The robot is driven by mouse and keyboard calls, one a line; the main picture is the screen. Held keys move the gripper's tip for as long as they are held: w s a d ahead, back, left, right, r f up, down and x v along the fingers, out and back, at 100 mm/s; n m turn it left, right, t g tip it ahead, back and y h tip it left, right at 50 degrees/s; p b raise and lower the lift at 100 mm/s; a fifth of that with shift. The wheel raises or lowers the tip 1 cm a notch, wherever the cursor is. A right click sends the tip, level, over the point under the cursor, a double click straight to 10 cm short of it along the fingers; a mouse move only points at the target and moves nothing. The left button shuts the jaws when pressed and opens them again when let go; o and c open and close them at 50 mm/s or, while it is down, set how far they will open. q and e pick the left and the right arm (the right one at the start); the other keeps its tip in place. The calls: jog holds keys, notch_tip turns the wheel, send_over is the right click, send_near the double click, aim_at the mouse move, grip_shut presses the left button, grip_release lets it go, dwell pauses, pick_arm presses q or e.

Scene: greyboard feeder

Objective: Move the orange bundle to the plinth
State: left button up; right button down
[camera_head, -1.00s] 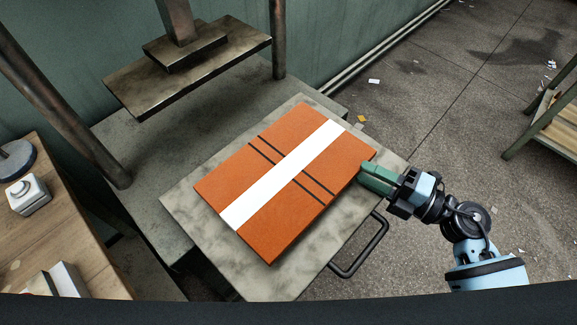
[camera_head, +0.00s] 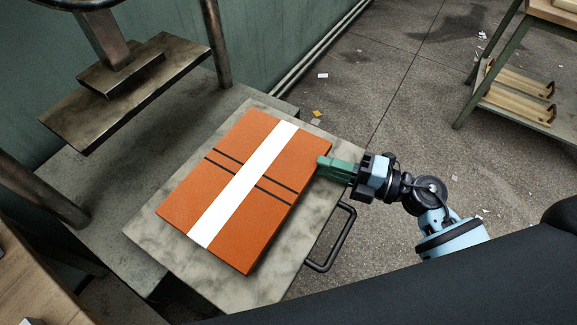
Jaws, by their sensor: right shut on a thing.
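The orange bundle (camera_head: 275,232), a flat rectangular block with a white band and two dark straps, lies on a pale mottled plate (camera_head: 147,248) with a black pull handle (camera_head: 327,256). My right gripper (camera_head: 322,165), with green fingers, is shut on the bundle's right edge near its far right corner. The hold itself is partly hidden at that edge. My left gripper is not in view. I cannot make out anything that is clearly the plinth.
A press with a raised metal platen (camera_head: 165,85) and round posts (camera_head: 215,45) stands to the left of the bundle. A wooden table (camera_head: 30,275) is at lower left. A shelved rack (camera_head: 525,105) stands at upper right. Open concrete floor (camera_head: 400,110) lies between.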

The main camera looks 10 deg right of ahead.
jog(key=shift+r, duration=0.6)
notch_tip(320, 180, up, 3)
jog(key=shift+s+f+p, duration=0.1)
jog(key=shift+p, duration=0.35)
jog(key=s+a, duration=0.2)
jog(key=s, duration=0.5)
jog(key=s+a+r, duration=0.1)
jog(key=s+a, duration=0.2)
jog(key=s, duration=0.5)
jog(key=shift+a, duration=0.2)
jog(key=shift+r, duration=0.1)
